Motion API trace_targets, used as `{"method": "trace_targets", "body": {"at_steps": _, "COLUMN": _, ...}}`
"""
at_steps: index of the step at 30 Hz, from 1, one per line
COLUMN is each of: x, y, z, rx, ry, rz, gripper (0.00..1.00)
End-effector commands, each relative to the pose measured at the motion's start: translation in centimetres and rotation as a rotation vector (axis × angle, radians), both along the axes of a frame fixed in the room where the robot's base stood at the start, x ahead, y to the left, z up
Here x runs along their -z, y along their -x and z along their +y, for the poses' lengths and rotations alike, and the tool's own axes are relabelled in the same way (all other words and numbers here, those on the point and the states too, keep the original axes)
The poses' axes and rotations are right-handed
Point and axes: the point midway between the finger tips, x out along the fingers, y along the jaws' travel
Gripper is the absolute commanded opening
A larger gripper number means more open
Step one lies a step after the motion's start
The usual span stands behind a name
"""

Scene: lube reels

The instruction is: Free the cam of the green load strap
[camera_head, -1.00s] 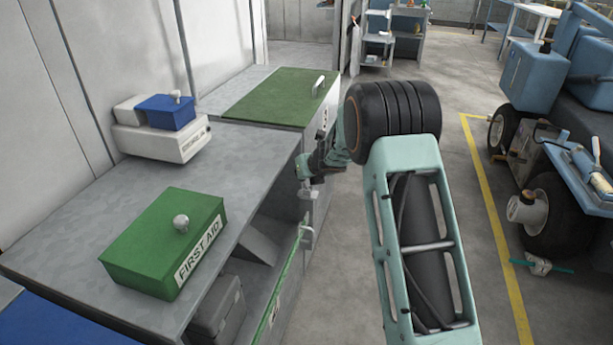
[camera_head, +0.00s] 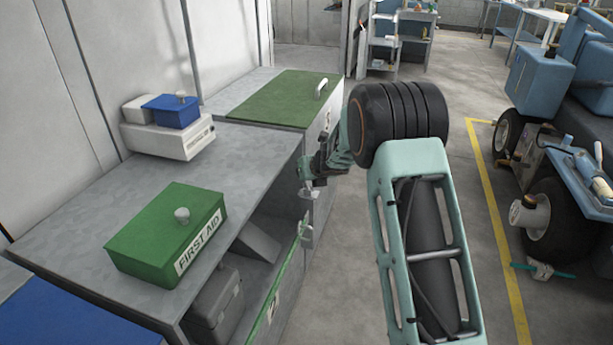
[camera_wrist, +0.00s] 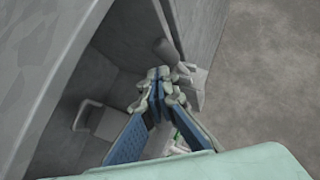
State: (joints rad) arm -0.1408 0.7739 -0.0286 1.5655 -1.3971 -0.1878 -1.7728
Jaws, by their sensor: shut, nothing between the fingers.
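The green load strap (camera_head: 277,288) runs along the open front of the grey bench in the head view. A grey metal fitting (camera_head: 307,236), probably its cam buckle, sits at the strap's upper end by the cabinet side. My gripper (camera_head: 305,172) is above that fitting, beside the bench's far front corner. In the wrist view my gripper (camera_wrist: 160,78) has its blue-padded fingers together, tips meeting, with nothing between them. A pale grey metal piece (camera_wrist: 194,86) is close to the right of the tips; I cannot tell whether they touch. A sliver of green (camera_wrist: 181,141) shows behind the fingers.
A green first aid box (camera_head: 166,235) and a white unit (camera_head: 170,141) with a blue box (camera_head: 172,111) stand on the bench (camera_head: 262,158). A grey case (camera_head: 215,303) sits below. A green-topped cabinet (camera_head: 275,97) adjoins. Floor (camera_head: 350,270) right of the bench is clear.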

Motion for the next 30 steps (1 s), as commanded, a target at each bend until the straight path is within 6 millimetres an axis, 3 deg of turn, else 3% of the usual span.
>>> {"method": "trace_targets", "body": {"at_steps": 3, "x": -0.2, "y": 0.1, "z": 0.3, "rx": 0.001, "ry": 0.000, "rz": -0.001, "gripper": 0.00}}
{"method": "trace_targets", "body": {"at_steps": 9, "x": -4.3, "y": 2.8, "z": 0.8, "rx": 0.000, "ry": -0.001, "rz": -0.002, "gripper": 0.00}}
{"method": "trace_targets", "body": {"at_steps": 16, "x": -7.3, "y": 5.0, "z": 1.2, "rx": 0.001, "ry": 0.000, "rz": -0.001, "gripper": 0.00}}
{"method": "trace_targets", "body": {"at_steps": 30, "x": -8.2, "y": 6.0, "z": 1.4, "rx": 0.001, "ry": 0.000, "rz": 0.000, "gripper": 0.00}}
